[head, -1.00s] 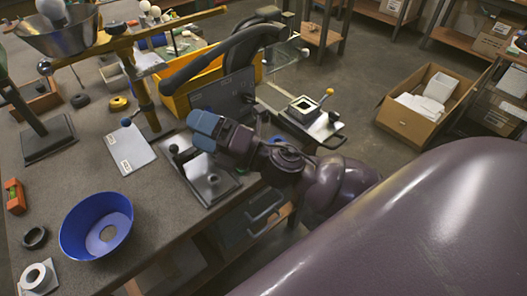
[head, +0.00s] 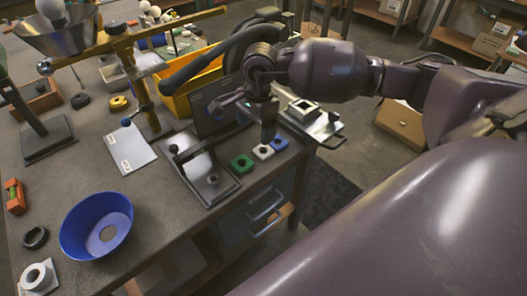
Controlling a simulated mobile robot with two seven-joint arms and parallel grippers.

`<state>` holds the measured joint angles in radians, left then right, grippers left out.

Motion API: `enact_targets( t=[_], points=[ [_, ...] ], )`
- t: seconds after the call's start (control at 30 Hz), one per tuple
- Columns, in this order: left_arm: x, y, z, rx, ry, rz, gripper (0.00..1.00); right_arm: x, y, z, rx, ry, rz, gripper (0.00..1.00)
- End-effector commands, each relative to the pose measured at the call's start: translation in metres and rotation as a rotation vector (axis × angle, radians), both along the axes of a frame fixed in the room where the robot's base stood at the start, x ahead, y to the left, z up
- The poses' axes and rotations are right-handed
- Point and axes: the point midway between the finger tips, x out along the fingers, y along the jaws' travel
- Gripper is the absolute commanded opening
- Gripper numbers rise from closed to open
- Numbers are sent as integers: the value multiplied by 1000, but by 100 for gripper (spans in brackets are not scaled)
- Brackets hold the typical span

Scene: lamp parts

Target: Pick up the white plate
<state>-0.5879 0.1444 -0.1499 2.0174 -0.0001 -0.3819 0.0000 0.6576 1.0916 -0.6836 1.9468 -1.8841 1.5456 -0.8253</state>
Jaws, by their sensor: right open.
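The white plate (head: 263,151) is a small square piece with a dark spot in its middle. It lies flat near the table's right edge, between a green plate (head: 242,163) and a blue plate (head: 280,143). My right gripper (head: 268,137) points down just above and behind the white plate. It is open and holds nothing; its far finger is hard to make out. I cannot tell the exact gap between the fingertips and the plate. My left gripper is not in view.
A metal plate with an upright handle (head: 204,186) lies left of the green plate. A dark upright panel (head: 214,108) and a yellow bin (head: 186,97) stand behind it. A metal tray (head: 325,128) with a white square part is at right. A blue bowl (head: 97,226) stands front left.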

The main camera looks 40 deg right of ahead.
Motion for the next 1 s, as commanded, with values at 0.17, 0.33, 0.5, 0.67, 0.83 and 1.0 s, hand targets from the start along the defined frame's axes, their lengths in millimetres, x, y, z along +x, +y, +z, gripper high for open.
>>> enact_targets(
  t=[0.17, 0.33, 0.5, 0.67, 0.83, 1.0],
  points=[
    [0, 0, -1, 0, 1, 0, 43, 5, -19, 4, -93, 2, 7, 83],
    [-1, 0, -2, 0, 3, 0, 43, 5, -20, -13, -96, 4, 7, 83],
    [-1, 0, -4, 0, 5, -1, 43, 4, -20, -39, -94, 5, 7, 83],
    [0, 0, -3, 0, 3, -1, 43, 4, -20, -51, -94, 3, 7, 83],
    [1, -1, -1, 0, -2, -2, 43, 4, -23, -62, -93, 4, 7, 83],
    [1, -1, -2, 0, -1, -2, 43, 4, -27, -85, -92, 5, 6, 83]
  ],
)
